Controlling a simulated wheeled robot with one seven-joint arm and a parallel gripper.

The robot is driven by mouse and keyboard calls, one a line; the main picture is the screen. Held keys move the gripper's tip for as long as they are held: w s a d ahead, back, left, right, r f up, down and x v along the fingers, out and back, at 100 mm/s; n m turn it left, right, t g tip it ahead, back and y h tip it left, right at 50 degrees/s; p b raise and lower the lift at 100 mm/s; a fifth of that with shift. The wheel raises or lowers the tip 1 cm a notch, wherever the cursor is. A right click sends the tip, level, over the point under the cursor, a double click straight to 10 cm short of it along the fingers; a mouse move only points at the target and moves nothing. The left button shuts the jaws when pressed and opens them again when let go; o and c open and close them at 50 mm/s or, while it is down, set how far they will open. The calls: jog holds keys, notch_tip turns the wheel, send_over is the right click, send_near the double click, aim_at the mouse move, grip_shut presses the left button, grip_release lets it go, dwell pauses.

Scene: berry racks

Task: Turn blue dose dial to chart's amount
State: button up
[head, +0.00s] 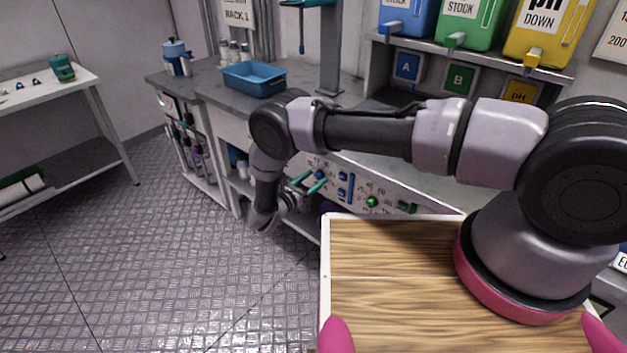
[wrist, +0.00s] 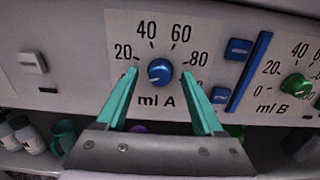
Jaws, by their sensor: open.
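The blue dose dial (wrist: 160,72) sits on the white panel labelled "ml A", with a scale reading 20, 40, 60 and 80 around it. In the head view the dial (head: 319,174) is small, close to my fingertips. My gripper (wrist: 160,76) is open, with one teal finger on either side of the dial and a gap at each side. Whether the tips reach past the dial's face, I cannot tell. The dial's exact setting is too small to read. In the head view my gripper (head: 316,179) faces the panel.
A green dial (wrist: 296,85) marked "ml B" is to the right, past a blue vertical bar (wrist: 249,73) and blue buttons (wrist: 238,48). A white switch (wrist: 32,63) is at left. A blue tray (head: 254,80) stands on the counter. The floor at left is clear.

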grip_shut()
jog(key=m, duration=0.4)
jog(key=shift+a+m, duration=0.1)
jog(key=shift+m, duration=0.2)
jog(key=m, duration=0.4)
jog(key=shift+m, duration=0.3)
jog(key=m, duration=0.4)
jog(key=shift+m, duration=2.2)
